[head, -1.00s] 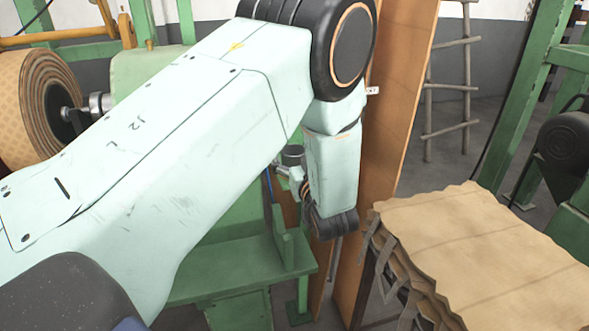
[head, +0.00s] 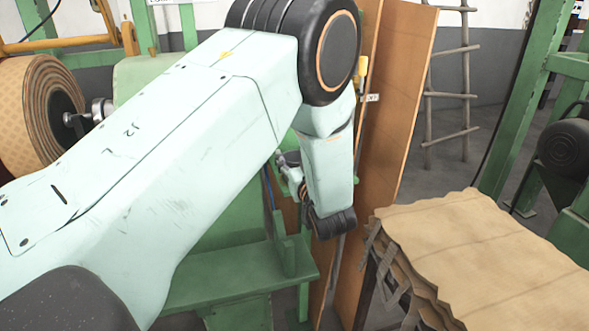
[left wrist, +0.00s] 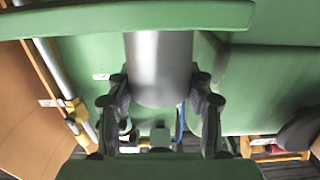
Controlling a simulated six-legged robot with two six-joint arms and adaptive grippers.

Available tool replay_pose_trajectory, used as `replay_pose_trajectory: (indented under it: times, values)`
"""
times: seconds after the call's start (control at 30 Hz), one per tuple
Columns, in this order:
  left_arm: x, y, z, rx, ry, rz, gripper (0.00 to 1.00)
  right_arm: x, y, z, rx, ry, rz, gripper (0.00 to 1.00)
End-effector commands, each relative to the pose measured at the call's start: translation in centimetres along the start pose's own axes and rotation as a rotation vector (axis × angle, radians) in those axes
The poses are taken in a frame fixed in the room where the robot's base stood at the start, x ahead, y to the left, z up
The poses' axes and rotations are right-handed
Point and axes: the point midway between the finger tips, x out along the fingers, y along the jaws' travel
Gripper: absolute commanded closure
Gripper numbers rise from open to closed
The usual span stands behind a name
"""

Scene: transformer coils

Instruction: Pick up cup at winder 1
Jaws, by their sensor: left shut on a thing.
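A smooth grey metal cup (left wrist: 160,62) stands out in the middle of the left wrist view. My left gripper (left wrist: 160,86) has one finger on each side of it and is shut on it. The cup's far end lies close to a green ledge (left wrist: 130,17) in that view; I cannot tell if they touch. In the head view my left gripper (head: 289,169) is small and partly hidden behind my left arm, beside the green machine (head: 230,262). The cup is hard to make out there. My right gripper is not in view.
Tall brown boards (head: 392,130) stand just right of my left wrist. A stack of tan sheets (head: 490,250) lies at the lower right. A large brown roll (head: 28,115) is at the left. A wooden ladder (head: 450,90) leans at the back.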

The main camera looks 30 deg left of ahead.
Motion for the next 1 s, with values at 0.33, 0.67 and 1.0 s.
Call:
replay_pose_trajectory:
  times: [0.33,0.67,1.0]
  values:
    - [0.0,0.0,-0.2,-0.001,0.001,0.000,0.79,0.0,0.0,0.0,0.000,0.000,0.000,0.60]
    - [0.0,0.0,-5.7,-0.003,0.003,0.000,0.79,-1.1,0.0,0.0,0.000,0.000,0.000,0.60]
    - [0.0,0.0,-9.9,0.000,0.002,0.000,0.79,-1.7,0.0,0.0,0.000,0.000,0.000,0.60]
